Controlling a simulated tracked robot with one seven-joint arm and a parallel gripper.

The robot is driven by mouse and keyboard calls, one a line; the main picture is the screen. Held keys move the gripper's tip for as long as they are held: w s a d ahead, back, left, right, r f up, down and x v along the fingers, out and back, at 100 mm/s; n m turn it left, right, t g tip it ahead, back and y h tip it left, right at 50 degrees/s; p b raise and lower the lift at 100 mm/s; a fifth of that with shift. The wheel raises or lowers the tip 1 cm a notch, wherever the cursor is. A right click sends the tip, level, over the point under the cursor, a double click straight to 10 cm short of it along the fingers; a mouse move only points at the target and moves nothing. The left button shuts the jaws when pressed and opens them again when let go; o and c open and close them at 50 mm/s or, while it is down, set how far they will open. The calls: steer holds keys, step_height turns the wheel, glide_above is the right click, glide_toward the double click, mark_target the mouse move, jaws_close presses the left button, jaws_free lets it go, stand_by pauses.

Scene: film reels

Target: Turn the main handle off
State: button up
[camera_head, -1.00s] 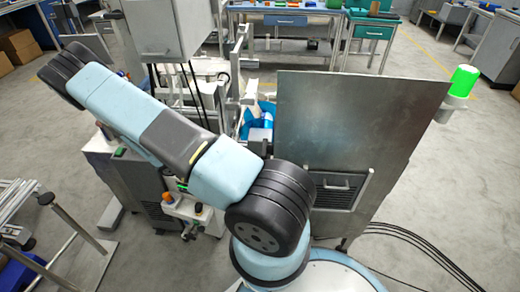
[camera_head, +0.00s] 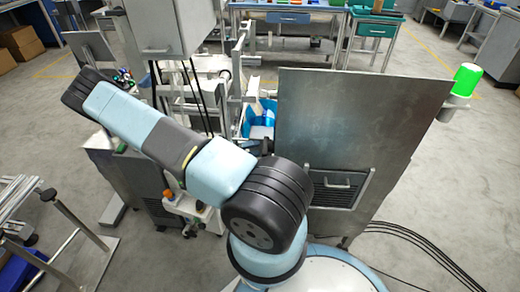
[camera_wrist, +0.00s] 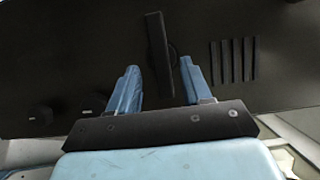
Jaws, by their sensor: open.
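In the wrist view a dark, bar-shaped handle (camera_wrist: 158,50) stands out from a black panel (camera_wrist: 60,60). My gripper (camera_wrist: 160,82) is open, with two blue fingers pointing at the panel. The lower end of the handle lies between the fingers in the picture, nearer the right finger. I cannot tell whether either finger touches it. In the head view my arm reaches to the upper left, and my gripper and the handle are hidden.
Several vertical slots (camera_wrist: 233,60) and dark round knobs (camera_wrist: 40,114) are on the panel. In the head view a large metal sheet (camera_head: 345,125) stands right of my arm. A green lamp (camera_head: 466,80) is beyond it. Cables lie on the floor at right.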

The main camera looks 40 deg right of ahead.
mark_target(267, 147)
steer(key=shift+x, duration=1.9)
